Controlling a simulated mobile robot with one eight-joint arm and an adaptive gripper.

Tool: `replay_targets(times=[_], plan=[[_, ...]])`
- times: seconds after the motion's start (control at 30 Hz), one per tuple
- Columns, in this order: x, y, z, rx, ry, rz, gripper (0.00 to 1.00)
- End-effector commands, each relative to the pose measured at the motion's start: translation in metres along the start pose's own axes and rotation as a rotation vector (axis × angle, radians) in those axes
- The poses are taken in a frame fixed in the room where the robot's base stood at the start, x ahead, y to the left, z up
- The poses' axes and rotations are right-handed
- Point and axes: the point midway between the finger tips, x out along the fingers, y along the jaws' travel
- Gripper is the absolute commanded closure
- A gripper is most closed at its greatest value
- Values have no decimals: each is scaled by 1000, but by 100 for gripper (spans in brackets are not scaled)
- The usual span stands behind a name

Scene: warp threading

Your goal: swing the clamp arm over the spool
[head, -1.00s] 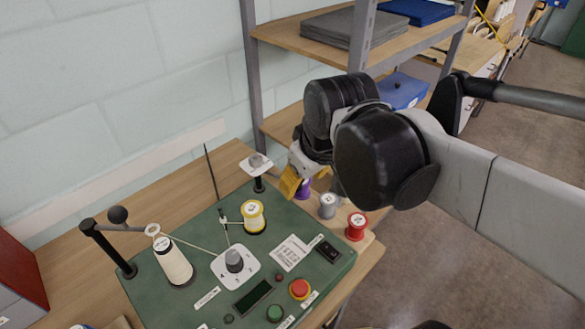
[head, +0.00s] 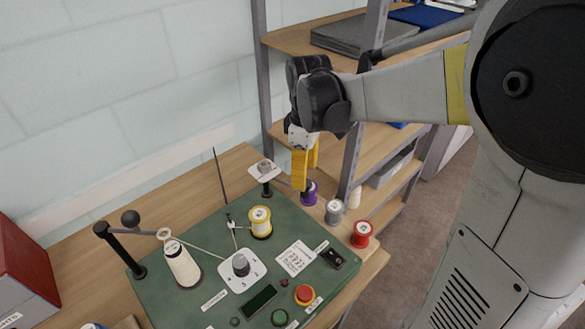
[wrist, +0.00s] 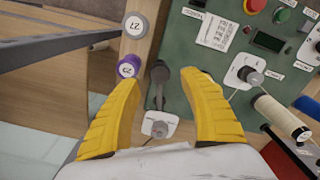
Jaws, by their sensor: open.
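My gripper (head: 307,174) points down at the back right of the green board (head: 205,260), its yellow fingers apart and empty. In the wrist view, a dark arm with a rounded end (wrist: 159,74), seemingly the clamp arm, lies between my open fingers (wrist: 158,84). It runs to a white plate (wrist: 160,126), which the head view shows on a black post (head: 265,170). The arm points away from the yellow spool (head: 260,222), which stands upright on the board. Contact between fingers and arm cannot be told. My right finger likely hides the yellow spool in the wrist view.
Purple (head: 310,193), grey (head: 333,211) and red (head: 361,234) spools stand along the board's right side. A shelf upright (head: 352,150) rises close behind my gripper.

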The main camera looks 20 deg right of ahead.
Motion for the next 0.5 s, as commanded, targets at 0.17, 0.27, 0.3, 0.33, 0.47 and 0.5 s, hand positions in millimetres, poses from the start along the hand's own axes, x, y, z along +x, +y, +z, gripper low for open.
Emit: replay_targets(times=[0.17, 0.27, 0.3, 0.33, 0.47, 0.5], plan=[[27, 0, 0, 1, 0, 0, 49], [32, 0, 0, 1, 0, 1, 49], [33, 0, 0, 1, 0, 1, 49], [34, 0, 0, 1, 0, 1, 49], [34, 0, 0, 1, 0, 1, 49], [34, 0, 0, 1, 0, 1, 49]])
